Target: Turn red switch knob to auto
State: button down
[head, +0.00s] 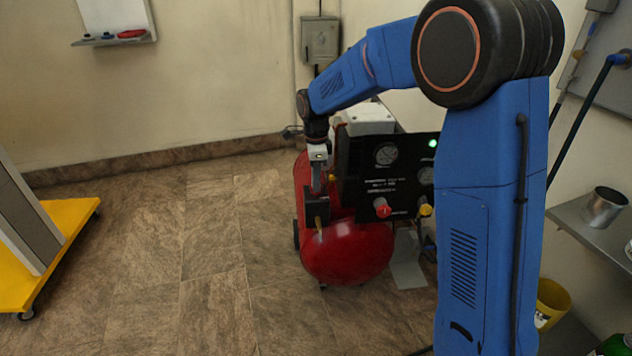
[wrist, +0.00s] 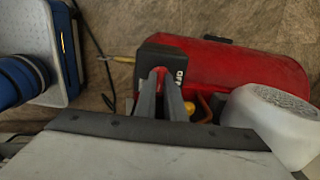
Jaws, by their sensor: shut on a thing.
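The red switch knob (wrist: 159,72) shows in the wrist view at a small black switch box (wrist: 187,62) on the red tank. My gripper (wrist: 160,82) is shut on the knob, with a finger on each side. In the head view my gripper (head: 317,190) points down at the black box (head: 322,213), left of the instrument panel (head: 360,170). The knob is hidden there by the gripper.
The panel carries a gauge (head: 386,154), a lit green lamp (head: 432,143), another red knob (head: 382,208) and a yellow knob (head: 425,210). The red tank (head: 345,252) lies below. Floor to the left is clear up to a yellow cart (head: 68,225).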

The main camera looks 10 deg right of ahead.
dwell(0.4)
jog(key=c, duration=1.8)
grip_release()
jog(key=shift+c, duration=0.2)
jog(key=shift+r, duration=0.1)
notch_tip(320, 180, up, 17)
jog(key=shift+r, duration=0.1)
jog(key=s+d+r+n+t, duration=0.1)
jog(key=s+d+n, duration=0.3)
jog(key=s+d, duration=0.45)
jog(key=s+d+r+n+t, duration=0.15)
jog(key=s+d+n, duration=0.3)
jog(key=s, duration=0.65)
jog(key=s+d+f+n, duration=0.2)
jog(key=s+f+n, duration=0.1)
jog(key=s, duration=0.3)
jog(key=s+d+f+n+t, duration=0.1)
jog(key=s+d+f+n, duration=0.1)
jog(key=s, duration=0.5)
jog(key=s+d+f+n+t, duration=0.1)
jog(key=s+d+f+n, duration=0.2)
jog(key=s, duration=0.3)
jog(key=shift+s+f+n, duration=0.3)
jog(key=shift+f+n, duration=0.45)
jog(key=shift+f, duration=0.15)
